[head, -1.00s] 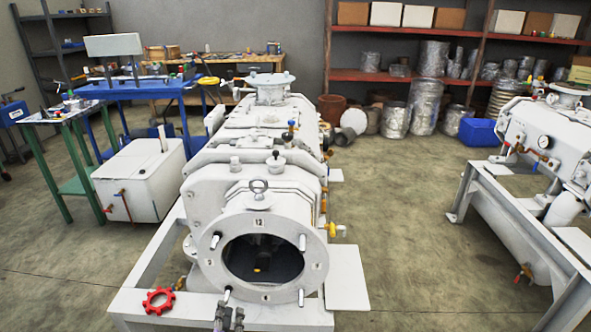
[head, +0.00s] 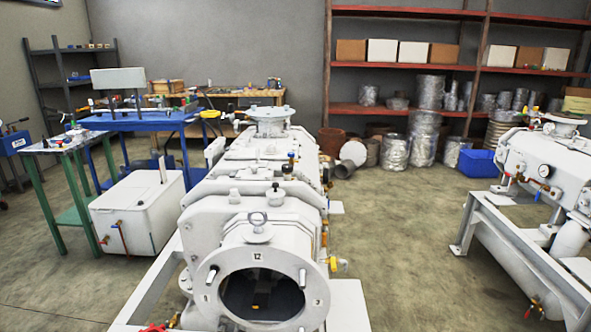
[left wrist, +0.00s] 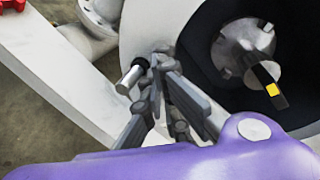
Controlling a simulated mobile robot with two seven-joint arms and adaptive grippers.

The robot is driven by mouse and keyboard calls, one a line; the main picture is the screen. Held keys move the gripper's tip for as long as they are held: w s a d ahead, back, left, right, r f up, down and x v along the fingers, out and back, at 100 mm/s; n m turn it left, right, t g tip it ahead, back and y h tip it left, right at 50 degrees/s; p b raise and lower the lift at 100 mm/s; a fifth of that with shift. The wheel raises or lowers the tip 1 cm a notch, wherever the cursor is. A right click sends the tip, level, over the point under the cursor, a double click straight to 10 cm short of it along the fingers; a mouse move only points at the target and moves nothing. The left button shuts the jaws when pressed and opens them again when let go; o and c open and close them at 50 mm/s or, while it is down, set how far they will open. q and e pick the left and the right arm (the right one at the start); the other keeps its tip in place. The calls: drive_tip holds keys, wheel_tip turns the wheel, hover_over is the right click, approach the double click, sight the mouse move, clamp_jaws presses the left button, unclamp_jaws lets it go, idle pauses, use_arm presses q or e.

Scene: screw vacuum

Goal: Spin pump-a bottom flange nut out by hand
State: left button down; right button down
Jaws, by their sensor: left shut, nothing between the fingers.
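Pump-a is the white machine whose round flange (head: 207,298) faces me in the head view, with a 12 marked at its top. The lower part of this flange is cut off by the frame's bottom edge. In the left wrist view a bare-looking metal stud (left wrist: 131,76) sticks out of the white flange (left wrist: 150,25). My left gripper (left wrist: 158,62) is shut and empty, its fingertips close beside the stud; I cannot tell whether they touch it. No separate nut can be made out. My right gripper is in neither view.
The flange's dark opening (left wrist: 205,45) holds a shaft end with a yellow mark. A red handwheel (head: 153,327) lies at the lower left on the white frame. A second white pump (head: 545,150) stands at the right. A white tank (head: 135,210) stands left of pump-a.

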use_arm(q)
drive_tip(key=shift+a+f, duration=0.35)
drive_tip(key=shift+a, duration=0.15)
idle(0.6)
drive_tip(key=shift+a+r, duration=0.25)
drive_tip(key=shift+r, duration=0.05)
idle(0.5)
drive_tip(key=shift+a, duration=0.3)
drive_tip(key=shift+d+r, duration=0.1)
idle(0.4)
drive_tip(key=shift+r, duration=0.3)
drive_tip(key=f+p+v, duration=0.1)
drive_tip(key=v, duration=0.5)
drive_tip(key=shift+a+f, duration=0.15)
drive_tip(key=shift+a, duration=0.1)
